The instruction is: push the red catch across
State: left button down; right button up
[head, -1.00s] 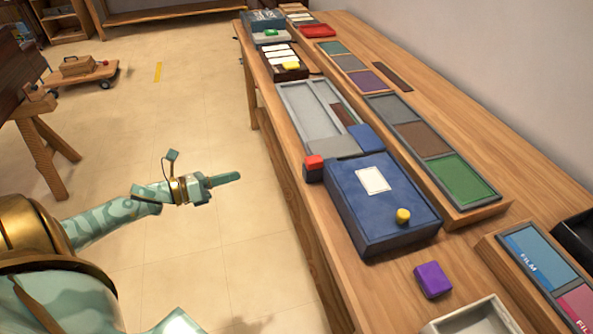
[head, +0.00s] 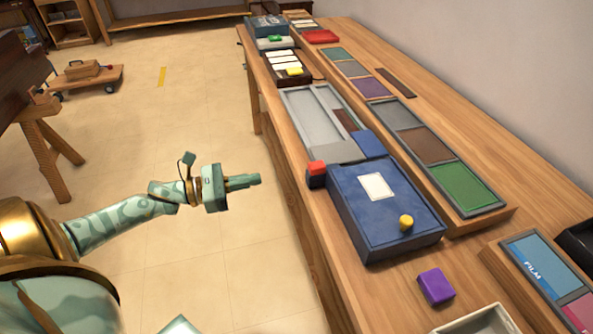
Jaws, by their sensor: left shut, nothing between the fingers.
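The blue box has a white label (head: 377,186) and a yellow knob (head: 406,222) on top. My left gripper (head: 258,180) is shut and empty. It is over the floor side, left of the table, pointing right, and apart from the red catch. My right gripper is not in view.
The wooden table (head: 462,247) runs away to the back. A grey tray (head: 300,110) lies behind the blue box. A purple block (head: 436,287) sits in front of it. A rack of coloured panels (head: 463,187) stands to the right.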

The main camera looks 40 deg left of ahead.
aim_at(309, 168)
pick_arm(q)
jog(key=b+x, duration=0.2)
jog(key=x, duration=0.9)
jog(key=shift+w+d, duration=0.15)
jog(key=shift+w, duration=0.1)
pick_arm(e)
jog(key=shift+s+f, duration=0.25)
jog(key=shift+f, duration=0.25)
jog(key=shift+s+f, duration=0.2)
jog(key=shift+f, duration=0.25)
pick_arm(q)
jog(key=b+x, duration=0.1)
jog(key=x, duration=0.2)
jog(key=shift+w+d+f, duration=0.1)
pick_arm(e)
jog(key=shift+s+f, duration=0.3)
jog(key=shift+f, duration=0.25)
